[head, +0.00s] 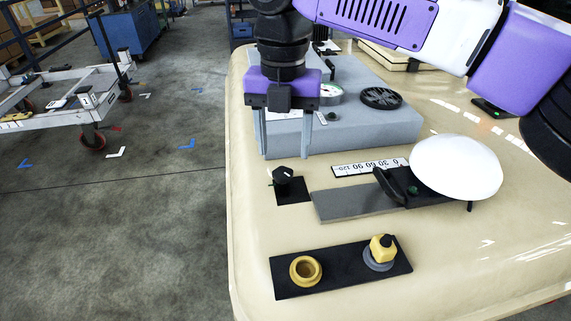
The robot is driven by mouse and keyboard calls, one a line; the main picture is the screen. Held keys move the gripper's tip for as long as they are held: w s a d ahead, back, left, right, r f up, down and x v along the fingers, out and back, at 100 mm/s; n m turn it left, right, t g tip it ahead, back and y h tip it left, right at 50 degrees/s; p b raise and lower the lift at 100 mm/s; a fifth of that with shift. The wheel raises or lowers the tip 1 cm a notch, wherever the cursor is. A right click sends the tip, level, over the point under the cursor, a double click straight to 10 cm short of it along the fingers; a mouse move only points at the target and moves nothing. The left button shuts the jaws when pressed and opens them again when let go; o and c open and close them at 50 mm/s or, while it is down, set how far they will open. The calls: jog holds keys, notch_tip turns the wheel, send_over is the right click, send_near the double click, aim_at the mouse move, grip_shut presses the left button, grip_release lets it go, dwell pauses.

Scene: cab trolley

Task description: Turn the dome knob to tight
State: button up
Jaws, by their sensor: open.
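A small black knob (283,176) with a white mark on top stands on a black square plate (294,191) on the cream trolley top. A large white dome (456,166) sits to the right, at the end of a grey and black strip. No label names either as the dome knob, and no "tight" mark is readable. My gripper (286,156) points down with its two grey fingers apart and empty. It is above or just behind the small knob; the exact gap cannot be told.
A scale strip (370,168) numbered 0 to 120 and a black lever (389,185) lie beside the dome. A black panel (340,269) in front holds a yellow ring (306,269) and a yellow knob (381,249). A grey box (350,130) with a black wheel (381,98) stands behind.

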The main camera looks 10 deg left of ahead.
aim_at(282, 172)
jog(key=shift+a+f, duration=0.1)
jog(key=shift+f, duration=2.7)
grip_shut()
jog(key=shift+r+p, duration=0.15)
jog(key=shift+p, duration=0.15)
